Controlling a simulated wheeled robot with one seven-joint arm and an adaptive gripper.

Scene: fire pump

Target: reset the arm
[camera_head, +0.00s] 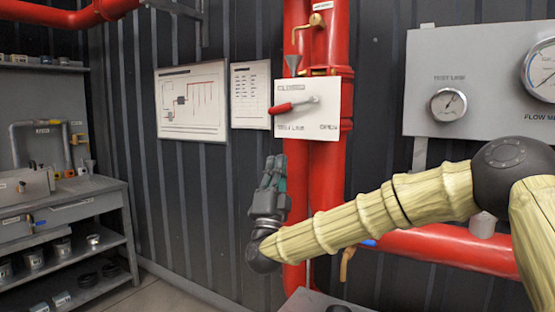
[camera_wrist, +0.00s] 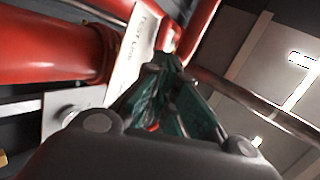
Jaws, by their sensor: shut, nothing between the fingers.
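My gripper (camera_head: 273,172) points upward in front of the red vertical pipe, just below the white valve plate (camera_head: 318,122). Its fingers are together with nothing between them. My arm reaches in from the right, in a pale ribbed cover. The plate carries a red-handled lever (camera_head: 293,105) that lies nearly level, its red end to the left. The gripper appears apart from the lever in the head view. In the wrist view my gripper (camera_wrist: 172,62) fills the middle, and part of a white lettered plate (camera_wrist: 133,45) shows behind it.
A red vertical pipe (camera_head: 298,185) stands behind my gripper, and a red horizontal pipe (camera_head: 450,246) runs below my arm. A grey gauge panel (camera_head: 490,85) is at the right. A grey workbench (camera_head: 75,205) with shelves stands at the left. Floor shows between bench and wall.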

